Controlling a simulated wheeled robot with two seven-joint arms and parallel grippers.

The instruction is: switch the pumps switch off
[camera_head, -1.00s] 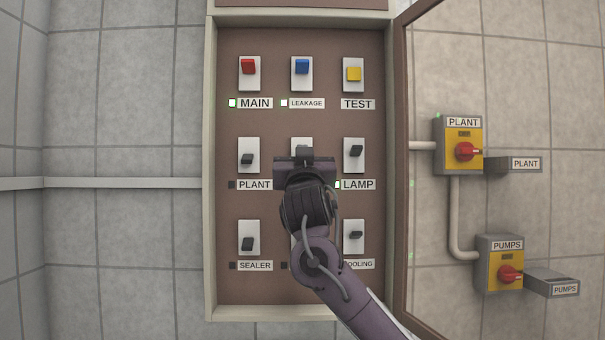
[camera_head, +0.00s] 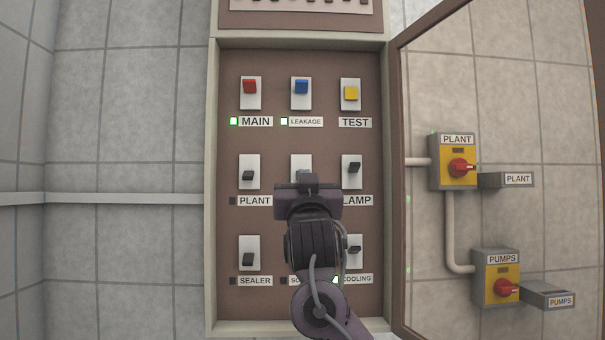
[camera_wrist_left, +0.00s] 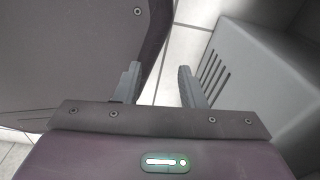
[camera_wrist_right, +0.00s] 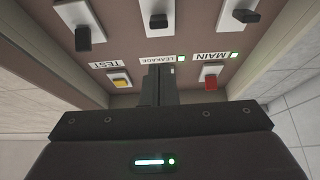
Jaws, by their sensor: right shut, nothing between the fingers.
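The centre switch (camera_head: 301,162) of the cabinet's middle row sits between the PLANT switch and the LAMP switch. Its label is hidden behind my right gripper (camera_head: 309,180), so I cannot read whether it says PUMPS. In the right wrist view its dark lever (camera_wrist_right: 158,20) stands out from a white plate. The shut, empty right fingers (camera_wrist_right: 160,72) point at the panel below it in that picture, seemingly apart from it. A yellow box labelled PUMPS (camera_head: 488,291) with a red knob is on the wall at right. My left gripper (camera_wrist_left: 157,75) is open and empty.
The MAIN (camera_head: 250,88), LEAKAGE (camera_head: 301,88) and TEST (camera_head: 351,94) switches form the top row; MAIN and LEAKAGE indicators are lit. The PLANT switch (camera_head: 249,173) and LAMP switch (camera_head: 351,168) flank my gripper. The open cabinet door (camera_head: 398,200) stands at right. A grey vented box (camera_wrist_left: 260,80) is beside my left gripper.

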